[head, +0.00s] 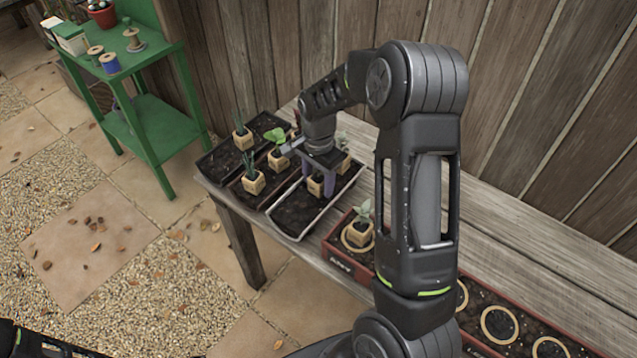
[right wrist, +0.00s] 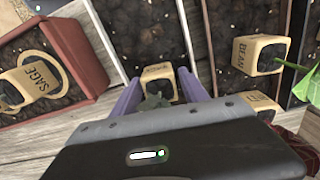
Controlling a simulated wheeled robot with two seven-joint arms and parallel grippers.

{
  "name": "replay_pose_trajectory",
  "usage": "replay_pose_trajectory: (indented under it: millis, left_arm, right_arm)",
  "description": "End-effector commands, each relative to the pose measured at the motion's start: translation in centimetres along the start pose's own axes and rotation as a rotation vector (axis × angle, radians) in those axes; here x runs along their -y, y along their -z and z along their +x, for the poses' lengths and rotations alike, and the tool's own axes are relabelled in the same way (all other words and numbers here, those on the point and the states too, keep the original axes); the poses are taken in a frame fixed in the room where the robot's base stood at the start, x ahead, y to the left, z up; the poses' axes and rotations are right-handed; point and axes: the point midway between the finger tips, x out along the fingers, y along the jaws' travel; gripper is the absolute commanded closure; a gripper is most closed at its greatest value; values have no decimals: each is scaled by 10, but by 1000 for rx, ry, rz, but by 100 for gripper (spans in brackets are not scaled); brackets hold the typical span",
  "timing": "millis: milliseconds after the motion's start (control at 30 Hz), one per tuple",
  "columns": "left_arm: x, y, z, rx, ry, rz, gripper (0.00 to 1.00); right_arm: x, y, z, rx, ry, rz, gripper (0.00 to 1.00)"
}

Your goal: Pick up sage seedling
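A potted seedling in a wooden pot reading SAGE (right wrist: 40,80) sits in a ring in the red-brown planter; in the head view this seedling (head: 358,233) has pale leaves. My right gripper (head: 318,176) is open over the grey-rimmed tray, pointing down. Its purple fingers stand apart on either side of another small wooden pot (head: 316,188). In the right wrist view that pot (right wrist: 158,73) shows between the fingers (right wrist: 160,92), with grey-green leaves in front. Its label is too small to read. My left gripper is out of view.
A pot reading BEAN (right wrist: 258,53) stands in the neighbouring tray, with a large leaf beside it. Another pot (head: 342,160) is behind my right gripper. The planter (head: 345,262) has empty rings to the right. A green shelf (head: 160,125) stands left of the bench (head: 530,265).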

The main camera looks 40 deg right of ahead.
Motion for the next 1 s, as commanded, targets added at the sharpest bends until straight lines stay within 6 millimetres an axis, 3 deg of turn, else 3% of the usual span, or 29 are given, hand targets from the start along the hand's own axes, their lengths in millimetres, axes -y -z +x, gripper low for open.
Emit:
replay_pose_trajectory:
  millis: [600, 1000]
  left_arm:
    - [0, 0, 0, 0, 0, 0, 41]
    - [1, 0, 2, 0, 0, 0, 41]
  right_arm:
    - [0, 0, 0, 0, 0, 0, 99]
    - [1, 0, -8, -1, 2, 0, 100]
